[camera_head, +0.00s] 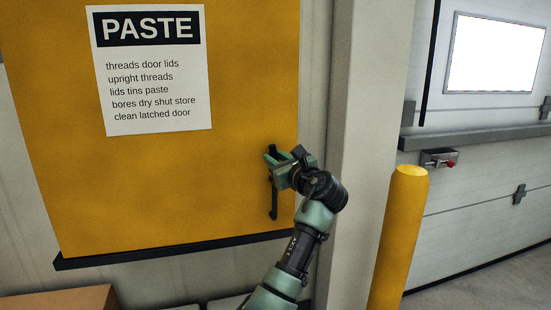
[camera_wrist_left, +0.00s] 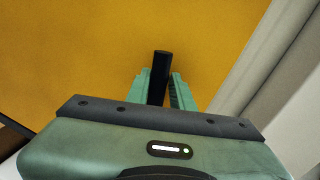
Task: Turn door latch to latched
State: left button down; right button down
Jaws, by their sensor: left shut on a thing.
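The yellow door (camera_head: 150,180) fills the left half of the head view and the background of the wrist view (camera_wrist_left: 90,60). Its latch is a dark bar handle (camera_head: 273,205) near the door's right edge, hanging roughly straight down in the head view. My left gripper (camera_head: 284,160) is at the upper part of this handle. In the left wrist view, the dark handle (camera_wrist_left: 161,65) stands between the two green fingers, and the left gripper (camera_wrist_left: 163,92) is shut on it. The gripper hides part of the handle and its pivot. My right gripper is not in view.
A PASTE notice (camera_head: 152,75) is on the door. A dark ledge (camera_head: 170,252) runs below it. A pale post (camera_head: 360,130) and a yellow bollard (camera_head: 397,240) stand to the right. A cardboard box (camera_head: 60,299) is at the lower left.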

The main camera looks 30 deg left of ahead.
pick_arm(q)
jog(key=n+p, duration=0.2)
jog(key=n, duration=0.1)
jog(key=shift+r+h+p, duration=0.2)
jog(key=shift+h+p, duration=0.2)
jog(key=n+p, duration=0.2)
jog(key=n, duration=0.1)
jog(key=shift+s+n+h, duration=0.1)
jog(key=shift+n+h, duration=0.2)
jog(key=shift+h, duration=0.1)
jog(key=n+h+p, duration=0.1)
jog(key=n, duration=0.2)
jog(key=shift+a+f+n, duration=0.1)
jog(key=shift+f+n, duration=0.05)
jog(key=shift+n, duration=0.25)
jog(key=shift+f+n+t+h+p, duration=0.1)
jog(key=shift+n+t+h+p, duration=0.3)
jog(key=shift+n, duration=1.2)
jog(key=c, duration=1.2)
grip_release()
jog(key=shift+c, duration=0.2)
